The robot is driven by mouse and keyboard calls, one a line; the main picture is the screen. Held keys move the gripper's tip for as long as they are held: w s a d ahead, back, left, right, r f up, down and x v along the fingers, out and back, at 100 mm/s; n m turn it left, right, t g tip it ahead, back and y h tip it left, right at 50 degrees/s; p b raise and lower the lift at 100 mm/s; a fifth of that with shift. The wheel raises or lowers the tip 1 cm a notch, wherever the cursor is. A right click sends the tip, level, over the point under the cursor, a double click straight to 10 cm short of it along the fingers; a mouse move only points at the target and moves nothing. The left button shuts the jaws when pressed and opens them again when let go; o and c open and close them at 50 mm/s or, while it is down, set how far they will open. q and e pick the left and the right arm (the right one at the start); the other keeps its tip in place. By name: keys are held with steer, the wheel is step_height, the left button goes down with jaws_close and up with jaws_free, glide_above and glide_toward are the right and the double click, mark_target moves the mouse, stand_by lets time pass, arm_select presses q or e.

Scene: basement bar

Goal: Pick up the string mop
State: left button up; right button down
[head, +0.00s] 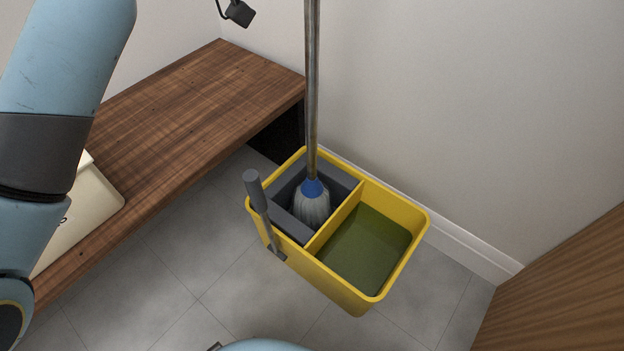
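The string mop stands upright with its head down in the grey wringer compartment of a yellow mop bucket (345,290). Its long metal handle (312,90) rises out of the top of the head view. A blue collar joins the handle to the pale string head (312,207), whose lower part is hidden in the wringer. My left arm comes in at the left, over the wooden bench, with its gripper out of view. A small blue part of mine shows at the bottom edge. Neither gripper is visible, and nothing of mine touches the mop.
The bucket's other compartment holds murky green water (365,248). A grey wringer lever (258,195) sticks up at its left. A wooden bench (190,100) carrying a pale flat object (85,215) is at left. Walls stand behind; wood panelling (560,290) is lower right. Grey floor tiles are clear in front.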

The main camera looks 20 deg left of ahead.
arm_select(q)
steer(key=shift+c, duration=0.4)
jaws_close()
